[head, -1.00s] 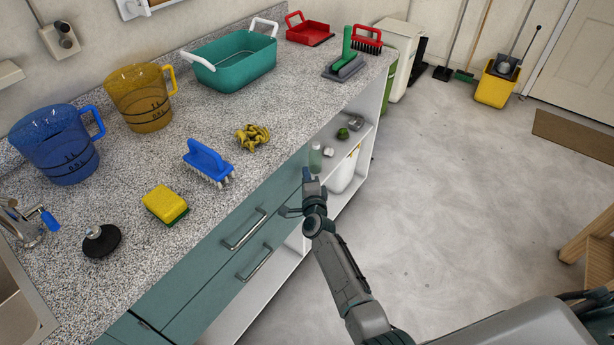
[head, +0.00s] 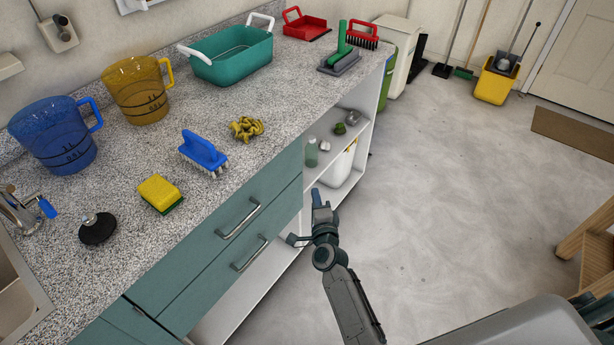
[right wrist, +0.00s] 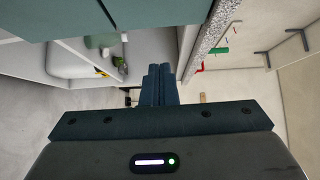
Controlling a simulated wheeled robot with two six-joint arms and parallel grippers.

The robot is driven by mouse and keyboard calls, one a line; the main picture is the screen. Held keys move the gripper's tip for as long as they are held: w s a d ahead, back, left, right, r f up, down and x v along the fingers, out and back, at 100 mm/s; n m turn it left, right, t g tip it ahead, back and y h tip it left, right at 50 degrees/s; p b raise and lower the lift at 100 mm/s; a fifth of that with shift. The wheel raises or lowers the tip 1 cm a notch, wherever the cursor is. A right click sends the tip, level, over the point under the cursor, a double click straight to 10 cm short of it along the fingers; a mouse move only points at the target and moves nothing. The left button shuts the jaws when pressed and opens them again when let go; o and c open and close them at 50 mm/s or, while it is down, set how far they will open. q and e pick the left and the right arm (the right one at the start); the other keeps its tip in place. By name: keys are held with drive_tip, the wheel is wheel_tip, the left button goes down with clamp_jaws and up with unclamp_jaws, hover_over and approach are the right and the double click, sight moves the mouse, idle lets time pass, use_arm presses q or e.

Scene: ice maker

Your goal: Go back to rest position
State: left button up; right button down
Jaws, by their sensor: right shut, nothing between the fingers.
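My right gripper (head: 318,198) is in the lower middle of the head view, in front of the open shelves and to the right of the drawers. In the right wrist view its two fingers (right wrist: 158,85) lie together with nothing between them. It is apart from the counter and shelf. My left gripper is not in view.
The speckled counter (head: 120,205) bears a blue jug (head: 55,140), a yellow jug (head: 137,92), a teal basin (head: 232,62), a blue brush (head: 204,150) and a sponge (head: 160,193). Green drawers (head: 235,225) and open shelves (head: 340,150) are beneath.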

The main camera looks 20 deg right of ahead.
drive_tip(key=s+d+f+n+g+y, duration=0.1)
drive_tip(key=s+f+n+g, duration=0.25)
drive_tip(key=s+f, duration=0.5)
drive_tip(key=s+f+n+g+y, duration=0.15)
drive_tip(key=s+f+n, duration=0.3)
drive_tip(key=f, duration=0.75)
drive_tip(key=s+d+f+n+g, duration=0.1)
drive_tip(key=s+f+n+g, duration=0.2)
drive_tip(key=s+f, duration=0.6)
drive_tip(key=s+d+f+n+g, duration=0.3)
drive_tip(key=s+f, duration=0.2)
drive_tip(key=s, duration=0.5)
drive_tip(key=s+d+f+n+g, duration=0.2)
drive_tip(key=s+f, duration=0.4)
drive_tip(key=s, duration=0.4)
drive_tip(key=s+d+f+n+g+h, duration=0.1)
drive_tip(key=s+d+f+n+g, duration=0.2)
drive_tip(key=s, duration=0.8)
wheel_tip(320, 180, down, 3)
drive_tip(key=shift+d+f+n+g, duration=0.1)
drive_tip(key=shift+d+n+g, duration=0.25)
drive_tip(key=shift+d, duration=0.6)
drive_tip(key=shift+s, duration=0.1)
